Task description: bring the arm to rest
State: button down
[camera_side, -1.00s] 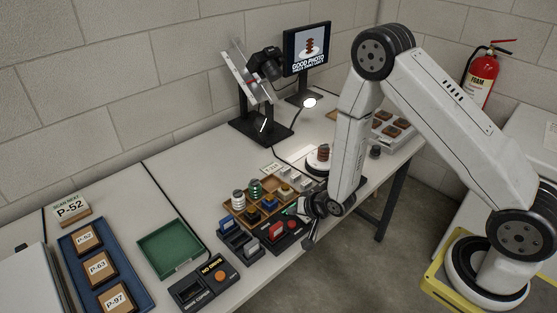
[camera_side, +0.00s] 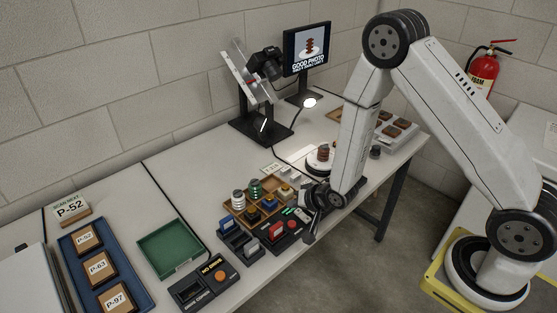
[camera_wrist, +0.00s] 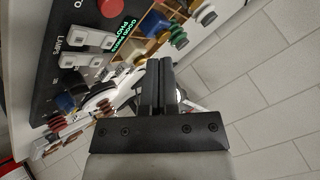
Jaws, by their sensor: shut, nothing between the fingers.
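My gripper (camera_side: 312,228) hangs at the front edge of the bench, just right of the dark control box (camera_side: 284,236) with a red part on it. In the wrist view its two dark fingers (camera_wrist: 159,78) are together, with nothing between them. That view shows the box's top (camera_wrist: 72,50) with a red button, pale switches and a green lit text reading GOOD PHOTO. I cannot tell how far the fingertips are from the bench edge.
A wooden tray (camera_side: 235,206) with coils and small blocks stands behind the box. A turntable (camera_side: 319,164) with a brown piece is close behind my forearm. A monitor (camera_side: 307,47) reads GOOD PHOTO. A green tray (camera_side: 170,262) lies left. Floor in front is clear.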

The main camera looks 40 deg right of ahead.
jog(key=shift+r, duration=0.1)
jog(key=s+d+r+n+g+h, duration=0.1)
jog(key=s+r+n+g, duration=0.5)
jog(key=s+r, duration=0.8)
jog(key=shift+s+d+r+n+g, duration=0.35)
jog(key=shift+r+n, duration=0.2)
jog(key=shift+n, duration=0.35)
